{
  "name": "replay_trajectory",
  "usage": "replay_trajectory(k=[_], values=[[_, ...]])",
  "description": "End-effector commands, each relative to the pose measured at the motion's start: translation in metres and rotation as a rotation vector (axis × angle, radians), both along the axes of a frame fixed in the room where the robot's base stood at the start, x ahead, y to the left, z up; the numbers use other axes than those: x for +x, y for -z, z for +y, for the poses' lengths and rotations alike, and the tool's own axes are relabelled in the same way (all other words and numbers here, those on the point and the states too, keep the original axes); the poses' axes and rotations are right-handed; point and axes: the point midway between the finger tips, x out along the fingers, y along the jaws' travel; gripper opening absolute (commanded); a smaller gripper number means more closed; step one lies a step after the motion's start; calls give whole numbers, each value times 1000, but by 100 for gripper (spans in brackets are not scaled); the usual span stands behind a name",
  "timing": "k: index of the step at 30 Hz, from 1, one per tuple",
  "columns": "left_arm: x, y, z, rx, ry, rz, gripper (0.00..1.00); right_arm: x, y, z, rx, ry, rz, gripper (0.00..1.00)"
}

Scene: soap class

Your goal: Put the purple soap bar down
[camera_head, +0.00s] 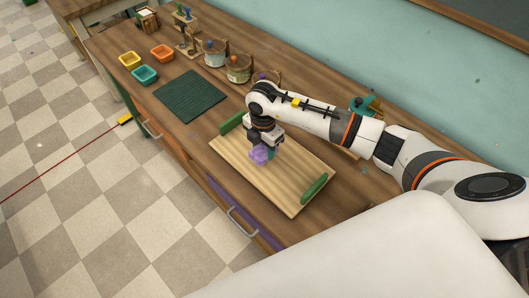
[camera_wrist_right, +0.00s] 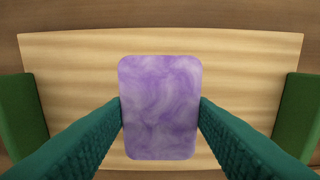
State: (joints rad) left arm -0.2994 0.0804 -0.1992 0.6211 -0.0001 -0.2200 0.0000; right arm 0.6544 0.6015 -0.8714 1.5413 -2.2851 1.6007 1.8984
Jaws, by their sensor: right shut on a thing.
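The purple marbled soap bar (camera_head: 259,155) is held by my right gripper (camera_head: 267,151) over a light wooden tray with green handles (camera_head: 295,198). In the right wrist view the soap bar (camera_wrist_right: 160,108) sits between the two teal fingers of the right gripper (camera_wrist_right: 160,115), which press on its left and right sides. The pale tray surface (camera_wrist_right: 75,65) shows beneath and around it. I cannot tell whether the soap's underside touches the tray. My left gripper is not in view.
A dark green mat (camera_head: 189,96) lies left of the tray. Yellow (camera_head: 129,60), orange (camera_head: 162,53) and teal (camera_head: 145,74) small bowls stand beyond it. Round containers (camera_head: 238,68) stand along the back by the wall. The tray's front right area is bare.

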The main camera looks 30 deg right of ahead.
Motion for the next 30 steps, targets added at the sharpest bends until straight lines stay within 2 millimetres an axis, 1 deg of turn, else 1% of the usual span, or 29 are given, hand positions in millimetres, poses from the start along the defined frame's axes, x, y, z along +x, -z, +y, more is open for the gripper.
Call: replay_trajectory(k=[5, 9, 11, 19, 23, 24, 27, 30], values=[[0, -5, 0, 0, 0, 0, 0, 0, 17, 0, 1, 0, 1, 25], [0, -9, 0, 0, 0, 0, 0, 0, 37, 0, 1, 0, 1, 25], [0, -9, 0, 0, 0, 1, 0, 0, 42, 0, 0, -1, 1, 25], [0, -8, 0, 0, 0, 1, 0, 1, 45, 0, 1, -3, -2, 25], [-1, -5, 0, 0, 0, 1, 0, 0, 49, 0, 1, -2, -2, 25], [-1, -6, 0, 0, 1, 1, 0, 0, 48, 0, 1, -3, -2, 56], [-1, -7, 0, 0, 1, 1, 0, 0, 48, 0, 1, -2, -2, 71], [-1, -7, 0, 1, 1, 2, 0, 0, 48, 0, 1, -2, -2, 71]])
